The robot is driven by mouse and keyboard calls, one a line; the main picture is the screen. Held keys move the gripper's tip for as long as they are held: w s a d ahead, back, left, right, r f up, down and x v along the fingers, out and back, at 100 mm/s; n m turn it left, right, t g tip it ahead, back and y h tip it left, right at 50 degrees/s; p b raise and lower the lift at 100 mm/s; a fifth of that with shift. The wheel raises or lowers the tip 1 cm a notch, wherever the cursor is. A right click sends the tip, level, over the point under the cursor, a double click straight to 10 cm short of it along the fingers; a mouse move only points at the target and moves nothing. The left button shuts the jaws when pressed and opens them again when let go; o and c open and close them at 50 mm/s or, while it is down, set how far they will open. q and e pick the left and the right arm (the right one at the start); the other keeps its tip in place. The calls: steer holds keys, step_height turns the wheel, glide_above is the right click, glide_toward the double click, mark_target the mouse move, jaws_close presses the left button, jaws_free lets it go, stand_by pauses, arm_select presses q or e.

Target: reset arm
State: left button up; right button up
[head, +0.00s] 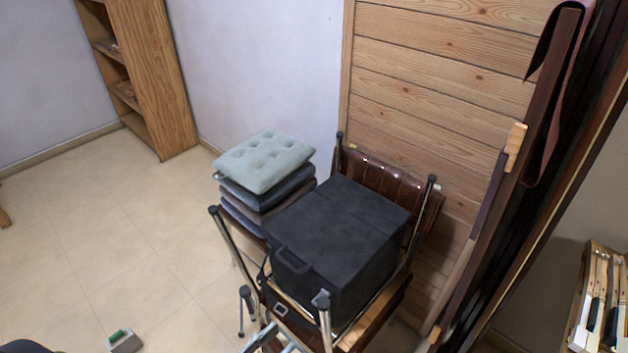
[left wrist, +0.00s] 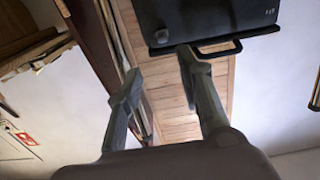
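My left gripper (head: 270,338) shows in part at the bottom edge of the head view, in front of the stacked chairs. In the left wrist view its two grey fingers (left wrist: 161,68) are spread apart with nothing between them. A black box with a handle (left wrist: 205,20) shows beyond the fingertips; I cannot tell if they touch it. The same black box (head: 335,235) rests on the chairs in the head view. My right gripper is not in view.
Chairs with metal legs (head: 228,232) stand by the wooden panel (head: 430,75). Cushions (head: 265,162) are stacked beside the box. Piano keys (head: 600,305) are at the far right. A small green-topped item (head: 125,342) is on the floor. Open floor (head: 110,240) lies left.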

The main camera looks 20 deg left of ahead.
arm_select(q)
steer(key=shift+f, duration=0.1)
steer(key=s+a+f+n+g+y, duration=0.1)
steer(key=s+a+f+g+y, duration=0.15)
steer(key=f, duration=0.65)
steer(key=s+a+f+g+y, duration=0.1)
steer(key=s+f+g, duration=0.2)
steer(key=f, duration=0.6)
steer(key=s+a+f+n+g+y, duration=0.1)
steer(key=s+a+f+g+y, duration=0.1)
steer(key=f, duration=0.7)
steer(key=s+f+g, duration=0.4)
steer(key=s+f, duration=0.2)
steer(key=s, duration=0.3)
steer(key=s+d+f+g+y, duration=0.1)
steer(key=s+f+g, duration=0.3)
steer(key=s, duration=0.5)
step_height(320, 180, down, 3)
steer(key=shift+r, duration=0.1)
steer(key=shift+w+y, duration=0.1)
steer(key=shift+y, duration=0.15)
